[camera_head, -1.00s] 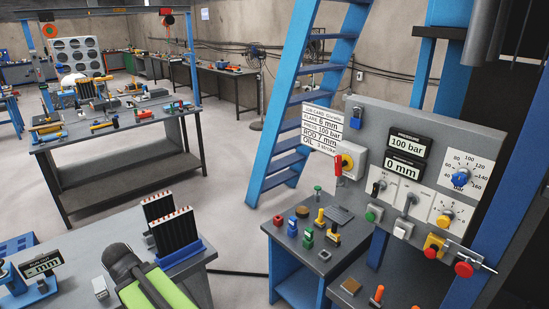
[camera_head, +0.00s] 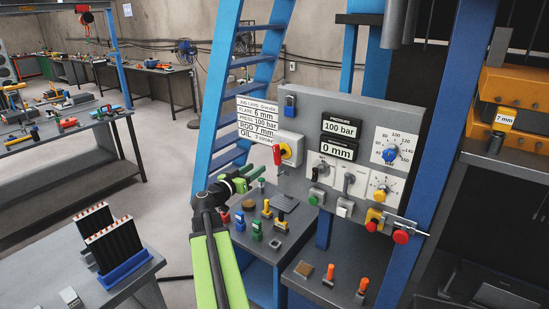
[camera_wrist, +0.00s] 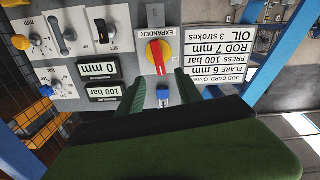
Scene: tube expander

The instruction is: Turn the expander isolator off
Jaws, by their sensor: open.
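The expander isolator (camera_head: 284,150) is a red rotary handle on a yellow plate, on a light box at the left of the grey control panel (camera_head: 310,103). In the wrist view the isolator (camera_wrist: 158,54) lies beyond my fingertips, under the word EXPANDER, its red handle lying along the picture's vertical. My gripper (camera_head: 254,174) has green fingers and is open and empty, left of and below the isolator in the head view. In the wrist view my gripper (camera_wrist: 152,88) has its fingers apart, with a blue padlock (camera_wrist: 163,94) showing between them. I see no contact with the handle.
A job card (camera_head: 258,118) is left of the isolator. Displays (camera_head: 342,129), knobs and switches fill the panel's right. Below, a bench (camera_head: 272,247) holds several small coloured tools. A blue ladder (camera_head: 215,100) stands behind on the left.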

